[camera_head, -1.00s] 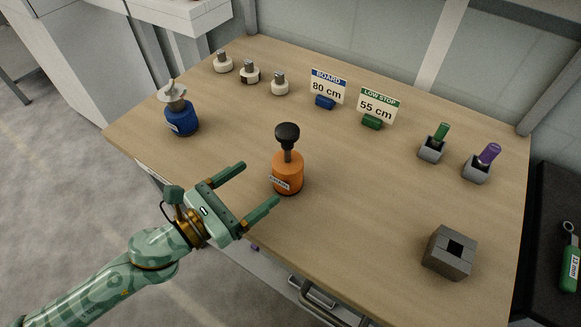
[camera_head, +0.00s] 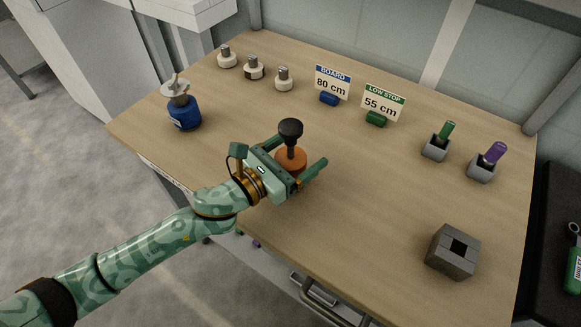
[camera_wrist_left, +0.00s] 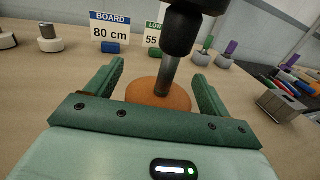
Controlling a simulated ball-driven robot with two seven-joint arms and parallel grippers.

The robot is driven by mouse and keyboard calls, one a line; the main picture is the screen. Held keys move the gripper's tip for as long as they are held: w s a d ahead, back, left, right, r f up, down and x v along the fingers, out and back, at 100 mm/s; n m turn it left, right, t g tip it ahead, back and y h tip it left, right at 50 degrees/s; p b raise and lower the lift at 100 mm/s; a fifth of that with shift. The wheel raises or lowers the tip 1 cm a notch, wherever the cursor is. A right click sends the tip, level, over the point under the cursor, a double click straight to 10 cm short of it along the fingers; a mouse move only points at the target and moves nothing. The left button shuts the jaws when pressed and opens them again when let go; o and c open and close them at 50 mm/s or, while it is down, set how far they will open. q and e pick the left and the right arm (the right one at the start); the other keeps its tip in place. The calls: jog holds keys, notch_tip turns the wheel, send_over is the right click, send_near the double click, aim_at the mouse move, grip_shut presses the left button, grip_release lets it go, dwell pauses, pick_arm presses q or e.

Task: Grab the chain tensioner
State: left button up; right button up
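An orange cylinder with a black knob on a stem (camera_head: 291,160) stands upright on the table; its label is hidden, so I cannot read whether it is the chain tensioner. My left gripper (camera_head: 303,150) is open, with one finger on either side of the orange body. In the left wrist view the orange top (camera_wrist_left: 150,92) lies between the two green fingers, and the dark stem and knob (camera_wrist_left: 178,40) rise close to the camera. I cannot tell whether either finger touches it. My right gripper is not in view.
A blue cylinder with a pale top (camera_head: 184,112) stands at the left. Several white knobs (camera_head: 253,69), the 80 cm sign (camera_head: 332,84) and the 55 cm sign (camera_head: 383,102) are at the back. Handled tools in grey holders (camera_head: 436,150) and a grey block (camera_head: 452,254) are at the right.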

pick_arm(q)
jog(key=c, duration=1.3)
jog(key=shift+r, duration=0.15)
